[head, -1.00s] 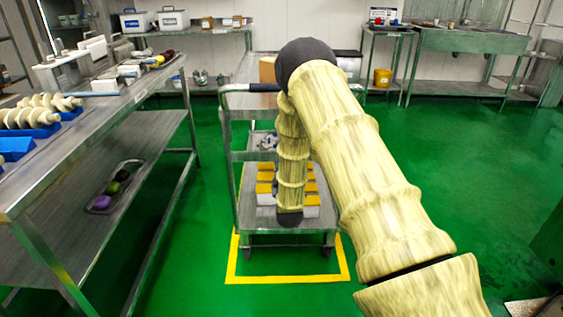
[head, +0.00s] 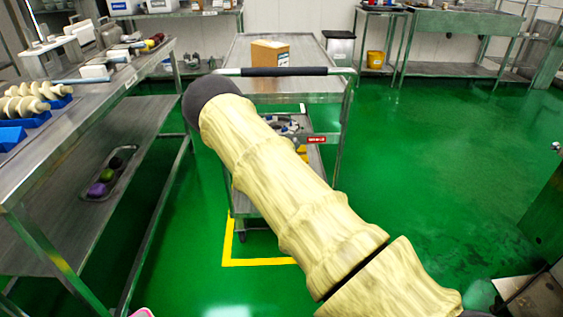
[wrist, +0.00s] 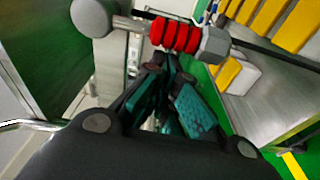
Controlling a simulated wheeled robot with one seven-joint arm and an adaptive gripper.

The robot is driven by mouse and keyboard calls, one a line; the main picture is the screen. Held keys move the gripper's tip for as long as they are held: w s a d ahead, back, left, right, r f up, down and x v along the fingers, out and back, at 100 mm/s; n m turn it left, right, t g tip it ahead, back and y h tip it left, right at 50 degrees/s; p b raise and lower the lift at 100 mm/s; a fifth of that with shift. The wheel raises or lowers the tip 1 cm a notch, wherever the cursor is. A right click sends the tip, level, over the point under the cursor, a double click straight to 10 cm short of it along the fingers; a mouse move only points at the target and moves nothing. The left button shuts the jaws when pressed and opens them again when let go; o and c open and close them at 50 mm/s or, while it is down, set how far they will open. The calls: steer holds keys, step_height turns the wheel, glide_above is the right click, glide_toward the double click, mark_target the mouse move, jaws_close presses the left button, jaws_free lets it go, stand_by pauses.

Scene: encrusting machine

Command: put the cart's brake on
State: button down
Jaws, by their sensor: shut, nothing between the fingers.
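The metal cart (head: 342,113) stands in the middle of the head view, with a black push handle (head: 284,71) across its near end.
Yellow-topped boxes (wrist: 268,16) sit on the cart's lower shelf. A long metal table (head: 100,100) is at the left. Yellow floor tape (head: 258,262) marks the cart's spot. Green floor at the right is open.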

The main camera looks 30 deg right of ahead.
steer(key=shift+s+d+f+n, duration=0.15)
steer(key=shift+d+f+n, duration=0.1)
steer(key=shift+n, duration=0.25)
steer(key=shift+d, duration=0.1)
stand_by(0.3)
steer(key=w+a, duration=0.3)
steer(key=v, duration=1)
steer(key=shift+s+p, duration=0.2)
steer(key=shift+p, duration=0.1)
